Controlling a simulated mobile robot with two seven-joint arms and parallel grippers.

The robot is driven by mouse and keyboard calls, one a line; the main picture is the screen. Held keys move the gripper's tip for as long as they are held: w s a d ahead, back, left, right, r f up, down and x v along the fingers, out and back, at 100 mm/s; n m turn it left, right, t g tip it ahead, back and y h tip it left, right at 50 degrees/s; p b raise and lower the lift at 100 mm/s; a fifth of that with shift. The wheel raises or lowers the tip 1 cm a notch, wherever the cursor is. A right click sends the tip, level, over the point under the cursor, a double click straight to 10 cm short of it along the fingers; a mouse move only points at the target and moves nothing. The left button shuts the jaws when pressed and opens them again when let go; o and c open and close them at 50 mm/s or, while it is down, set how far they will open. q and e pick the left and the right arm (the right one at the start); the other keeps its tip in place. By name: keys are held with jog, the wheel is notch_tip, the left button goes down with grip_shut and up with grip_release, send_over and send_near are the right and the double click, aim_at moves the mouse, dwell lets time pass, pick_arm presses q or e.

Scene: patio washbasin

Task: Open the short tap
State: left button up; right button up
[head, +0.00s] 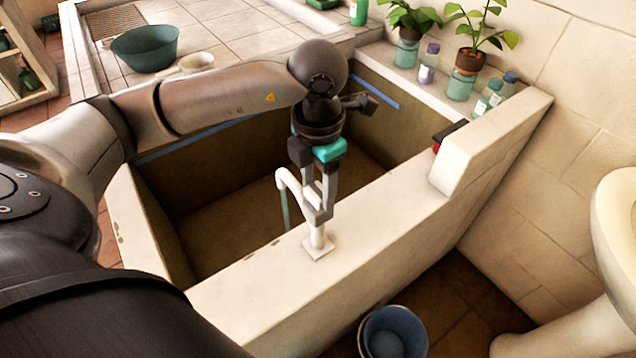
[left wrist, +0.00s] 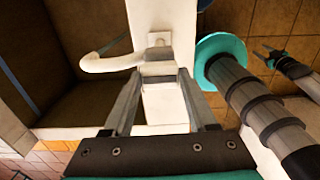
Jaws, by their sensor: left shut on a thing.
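The short tap (head: 318,243) is white and stands upright on the near rim of the basin, its curved spout (head: 286,178) over the inside. A thin bluish strand (head: 285,210), which looks like water, runs down from the spout's end. My left gripper (head: 319,205) comes down from above and is shut on the upper part of the tap, at its handle. In the left wrist view the tap (left wrist: 158,55) sits between the two fingertips, and the fingers hide part of it. A dark pronged shape (left wrist: 268,56) at the right may be my right gripper; its opening is unclear.
The deep stone basin (head: 375,215) surrounds the reach area. Potted plants (head: 465,75) and several bottles stand on its back-right ledge. A blue bucket (head: 393,325) stands on the floor in front.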

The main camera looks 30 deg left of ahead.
aim_at(318, 191)
pick_arm(q)
jog(key=o, duration=1.4)
jog(key=shift+c, duration=0.2)
pick_arm(e)
jog(key=shift+a, duration=0.3)
pick_arm(q)
notch_tip(318, 191, up, 15)
jog(key=p, duration=0.3)
jog(key=shift+r+p, duration=0.15)
jog(key=shift+p, duration=0.15)
pick_arm(e)
jog(key=r, duration=0.1)
jog(key=s+r, duration=0.1)
jog(key=r, duration=0.1)
jog(key=shift+r, duration=0.3)
jog(key=shift+a, duration=0.15)
